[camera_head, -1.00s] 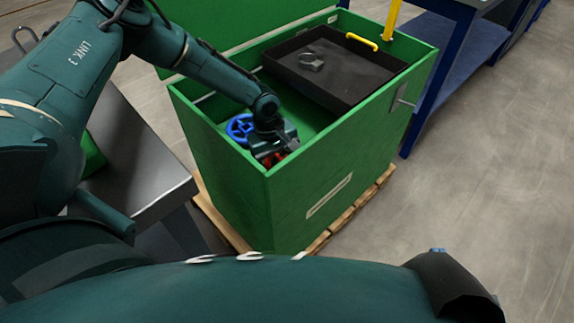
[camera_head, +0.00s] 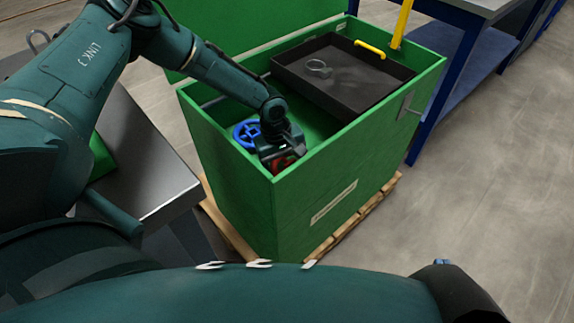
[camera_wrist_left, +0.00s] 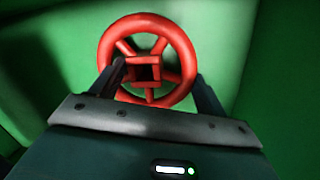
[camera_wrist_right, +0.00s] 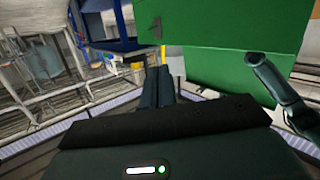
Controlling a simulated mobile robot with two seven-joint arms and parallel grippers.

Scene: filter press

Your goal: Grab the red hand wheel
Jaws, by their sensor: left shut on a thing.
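The red hand wheel (camera_wrist_left: 184,44) fills the upper middle of the left wrist view, with spokes and a square hub. It lies in the near corner of the green crate. In the head view only part of the wheel (camera_head: 284,163) shows below my left gripper (camera_head: 282,156). In the left wrist view the left gripper's fingers (camera_wrist_left: 161,82) reach to the wheel, one beside the hub and one at the right of the rim, and are shut on it. My right gripper (camera_wrist_right: 156,80) has its fingers together and empty in the right wrist view.
The green crate (camera_head: 232,184) stands on a wooden pallet (camera_head: 357,222). A blue hand wheel (camera_head: 242,131) lies beside the red one. A black tray (camera_head: 350,112) with a clear ring (camera_head: 319,67) sits at the crate's far end. A steel table (camera_head: 148,165) is at the left.

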